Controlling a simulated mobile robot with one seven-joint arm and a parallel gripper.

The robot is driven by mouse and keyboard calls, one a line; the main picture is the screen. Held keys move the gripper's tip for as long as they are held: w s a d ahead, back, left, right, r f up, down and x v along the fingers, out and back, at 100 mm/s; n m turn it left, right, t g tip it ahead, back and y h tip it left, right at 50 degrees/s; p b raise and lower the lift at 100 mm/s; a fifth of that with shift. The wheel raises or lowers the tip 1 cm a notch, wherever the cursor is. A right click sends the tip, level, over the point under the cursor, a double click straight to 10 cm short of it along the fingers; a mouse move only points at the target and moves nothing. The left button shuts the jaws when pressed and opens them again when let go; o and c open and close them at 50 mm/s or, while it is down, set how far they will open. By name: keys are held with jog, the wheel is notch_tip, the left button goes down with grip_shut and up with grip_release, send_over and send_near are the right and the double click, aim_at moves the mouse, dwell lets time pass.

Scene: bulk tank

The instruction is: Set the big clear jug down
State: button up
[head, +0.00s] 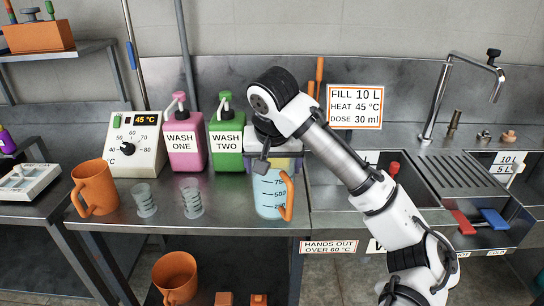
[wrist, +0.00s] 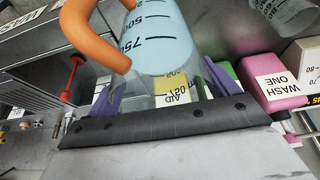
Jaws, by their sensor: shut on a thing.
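The big clear jug (head: 268,192) has dark measuring marks, an orange handle (head: 287,196) and pale blue liquid inside. It is upright at the front of the steel counter (head: 232,222), left of the sink. I cannot tell whether its base touches the counter. My gripper (head: 262,162) comes down from above and is shut on the jug near its top. In the wrist view the jug (wrist: 160,42) lies between the two fingers of my gripper (wrist: 163,90), with its handle (wrist: 95,30) to the left. The fingertips are partly hidden in the head view.
Two small clear cups (head: 191,198) and an orange jug (head: 96,188) stand left on the counter. Pink (head: 183,137) and green (head: 227,137) pump bottles stand behind. A yellow-labelled container (wrist: 173,88) is close behind the jug. The sink (head: 345,182) opens right.

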jog(key=w+f+p, duration=0.2)
jog(key=w+f, duration=0.1)
jog(key=w, duration=0.5)
jog(key=shift+w+f, duration=0.2)
jog(key=shift+w, duration=0.2)
jog(key=shift+f, duration=0.15)
jog(key=o, duration=1.8)
jog(key=shift+o, duration=0.2)
jog(key=v, duration=1.2)
jog(key=shift+b, duration=0.4)
jog(key=shift+s, duration=0.1)
